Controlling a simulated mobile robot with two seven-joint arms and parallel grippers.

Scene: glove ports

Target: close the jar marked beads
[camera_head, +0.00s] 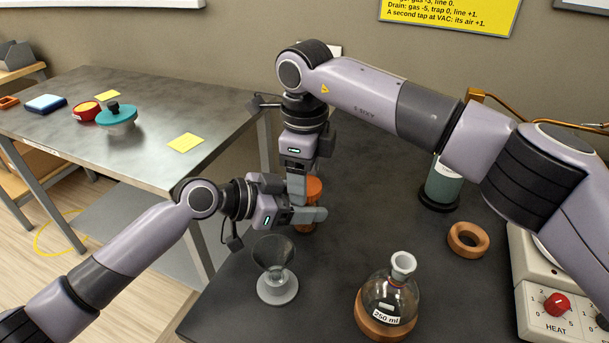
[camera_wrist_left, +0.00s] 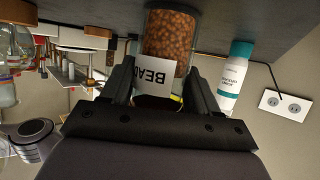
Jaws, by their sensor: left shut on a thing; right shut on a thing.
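The jar marked beads (camera_wrist_left: 171,40) is clear, full of brown beads, with a white label reading "BEA" in the left wrist view. That view is upside down, with the jar on the dark bench. My left gripper (camera_head: 306,215) is shut around the jar's side; its fingers (camera_wrist_left: 160,88) flank the label. My right gripper (camera_head: 297,196) points down from above, shut at the jar's top. An orange round part, seemingly the lid (camera_head: 314,187), shows beside its fingers. The grippers hide most of the jar and lid in the head view. I cannot tell whether the lid sits fully on.
A glass funnel on a grey stand (camera_head: 276,284) is close in front of the grippers. A 250 ml flask (camera_head: 391,295), a wooden ring (camera_head: 468,239) and a heater (camera_head: 555,300) stand to the right.

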